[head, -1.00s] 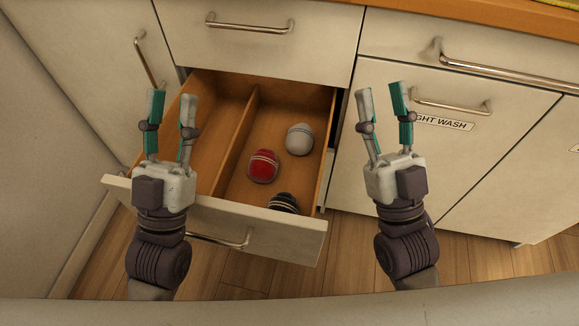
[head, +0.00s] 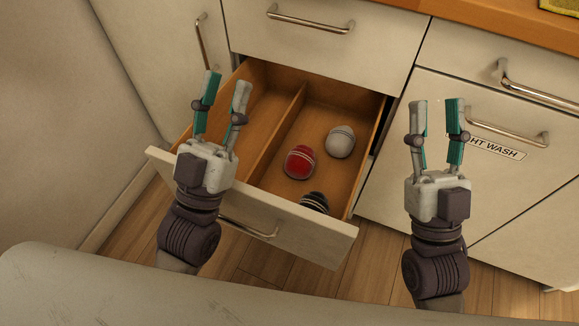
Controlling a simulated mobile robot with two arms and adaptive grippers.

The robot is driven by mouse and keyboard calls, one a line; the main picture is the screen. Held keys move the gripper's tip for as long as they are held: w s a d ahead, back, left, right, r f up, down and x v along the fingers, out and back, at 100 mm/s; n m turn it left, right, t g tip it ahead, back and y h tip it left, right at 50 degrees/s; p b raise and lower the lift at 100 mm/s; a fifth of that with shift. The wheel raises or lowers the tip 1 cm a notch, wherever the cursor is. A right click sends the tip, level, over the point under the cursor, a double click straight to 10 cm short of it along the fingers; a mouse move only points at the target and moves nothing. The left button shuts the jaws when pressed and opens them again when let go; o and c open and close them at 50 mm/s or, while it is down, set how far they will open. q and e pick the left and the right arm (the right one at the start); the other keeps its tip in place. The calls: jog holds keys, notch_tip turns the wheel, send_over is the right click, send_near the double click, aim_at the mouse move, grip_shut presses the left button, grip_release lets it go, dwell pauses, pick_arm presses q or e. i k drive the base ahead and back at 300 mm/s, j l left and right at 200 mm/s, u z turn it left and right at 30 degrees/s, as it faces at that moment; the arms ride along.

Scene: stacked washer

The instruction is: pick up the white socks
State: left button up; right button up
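The rolled white socks (head: 341,142) lie in the right compartment of the open wooden drawer (head: 278,119), towards its back right. Red socks (head: 299,162) lie just in front and to the left of them. Black striped socks (head: 315,202) lie near the drawer front, partly hidden by it. My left gripper (head: 224,84) is open and empty, in front of the drawer's left compartment in the picture. My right gripper (head: 437,103) is open and empty, to the right of the drawer, in front of the cabinet door. Neither gripper touches any socks.
The drawer front (head: 262,205) with its metal handle (head: 248,228) juts out over the wooden floor. The left compartment looks empty. A closed drawer (head: 320,45) is above. A cabinet door with a partly hidden "...HT WASH" label (head: 496,147) is at right. A wooden counter (head: 490,32) runs along the top.

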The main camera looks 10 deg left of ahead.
aim_at(340, 141)
jog(key=k, duration=1)
